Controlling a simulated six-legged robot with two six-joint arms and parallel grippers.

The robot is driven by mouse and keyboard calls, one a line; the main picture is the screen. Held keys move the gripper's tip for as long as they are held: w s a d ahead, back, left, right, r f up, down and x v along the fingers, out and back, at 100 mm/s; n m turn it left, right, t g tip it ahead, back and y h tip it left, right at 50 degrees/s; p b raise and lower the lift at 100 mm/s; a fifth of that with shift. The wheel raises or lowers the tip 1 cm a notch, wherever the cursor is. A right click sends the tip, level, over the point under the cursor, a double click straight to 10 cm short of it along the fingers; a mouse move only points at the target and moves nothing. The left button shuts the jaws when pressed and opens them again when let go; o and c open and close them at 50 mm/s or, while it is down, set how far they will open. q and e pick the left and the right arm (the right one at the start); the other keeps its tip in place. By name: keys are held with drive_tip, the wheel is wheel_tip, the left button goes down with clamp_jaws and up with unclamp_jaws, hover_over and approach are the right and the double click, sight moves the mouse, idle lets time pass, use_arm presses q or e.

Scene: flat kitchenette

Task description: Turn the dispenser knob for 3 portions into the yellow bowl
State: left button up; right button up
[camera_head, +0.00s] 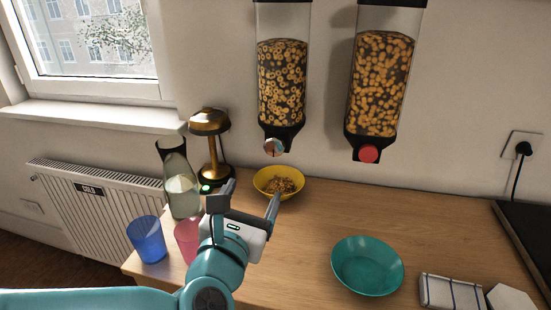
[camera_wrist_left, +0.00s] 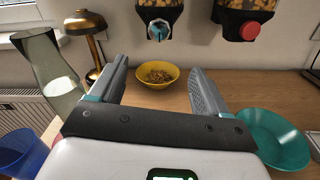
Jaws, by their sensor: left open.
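The left dispenser (camera_head: 281,85) has a silvery knob (camera_head: 273,147) with a small reddish mark; in the left wrist view the knob (camera_wrist_left: 158,31) shows a blue edge. The right dispenser (camera_head: 380,85) has a red knob (camera_head: 369,154). The yellow bowl (camera_head: 262,187) stands on the counter under the left dispenser, with some cereal in it; it also shows in the left wrist view (camera_wrist_left: 146,82). My left gripper (camera_head: 252,192) is open and empty, in front of the yellow bowl and below the knob, touching neither. My right gripper is not in view.
A teal bowl (camera_head: 367,266) stands right of my gripper. A blue cup (camera_head: 147,240), a pink cup (camera_head: 187,241), a glass carafe (camera_head: 180,184) and a brass lamp (camera_head: 210,123) stand left. A striped cloth (camera_head: 450,292) lies at front right. The counter (camera_head: 420,215) is clear behind the teal bowl.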

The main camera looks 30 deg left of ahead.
sight(273, 150)
use_arm(q)
drive_tip(key=p+x, duration=0.2)
drive_tip(key=x, duration=1.4)
drive_tip(key=shift+p, duration=0.3)
drive_tip(key=c, duration=1)
